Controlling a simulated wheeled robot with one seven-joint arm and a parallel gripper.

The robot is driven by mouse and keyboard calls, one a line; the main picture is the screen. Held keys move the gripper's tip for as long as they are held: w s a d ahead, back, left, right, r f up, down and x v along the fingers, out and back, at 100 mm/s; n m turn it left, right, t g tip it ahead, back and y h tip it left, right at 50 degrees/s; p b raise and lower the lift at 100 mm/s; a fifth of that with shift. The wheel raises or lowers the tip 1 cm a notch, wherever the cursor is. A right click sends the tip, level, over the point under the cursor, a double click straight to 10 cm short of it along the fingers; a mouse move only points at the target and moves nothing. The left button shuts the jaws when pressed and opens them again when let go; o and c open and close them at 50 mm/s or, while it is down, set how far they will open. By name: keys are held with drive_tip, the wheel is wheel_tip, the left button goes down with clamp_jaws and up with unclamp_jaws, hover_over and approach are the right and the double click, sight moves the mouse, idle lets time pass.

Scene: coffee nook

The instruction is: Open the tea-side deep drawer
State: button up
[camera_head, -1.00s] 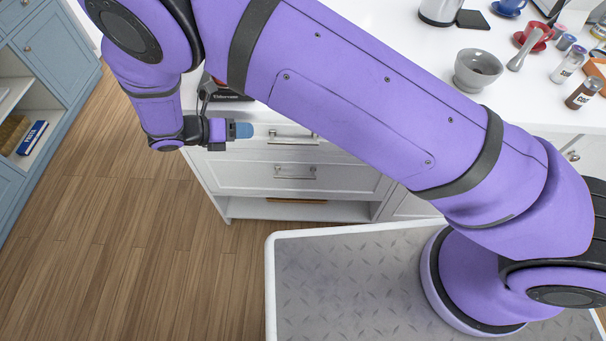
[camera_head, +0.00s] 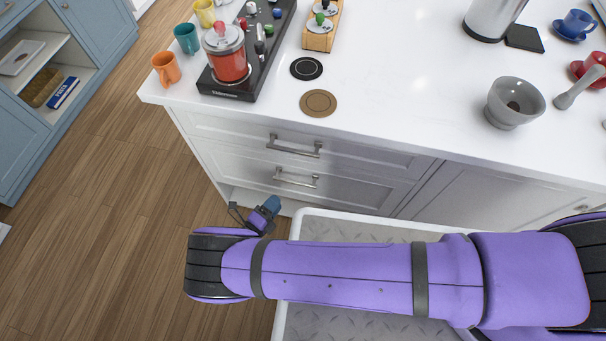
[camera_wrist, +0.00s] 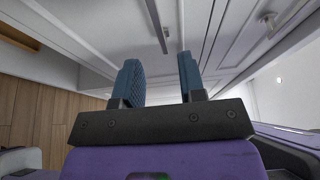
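The white cabinet under the counter has two stacked drawers, both shut in the head view. The upper drawer (camera_head: 350,158) has a metal bar handle (camera_head: 293,146). The lower, deeper-looking drawer (camera_head: 345,188) has its own bar handle (camera_head: 296,178). My gripper (camera_head: 273,203) is low in front of the cabinet, below and left of the lower handle and apart from it. In the wrist view my gripper (camera_wrist: 160,80) is open and empty, with its two blue fingers apart. A bar handle (camera_wrist: 158,28) shows beyond the fingertips, and another handle (camera_wrist: 268,20) is to the right.
A blue cabinet (camera_head: 95,35) stands left. Wooden floor (camera_head: 130,210) between is clear.

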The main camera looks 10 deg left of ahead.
sight(293, 183)
drive_tip(key=x, duration=1.1)
drive_tip(key=shift+f, duration=0.15)
clamp_jaws()
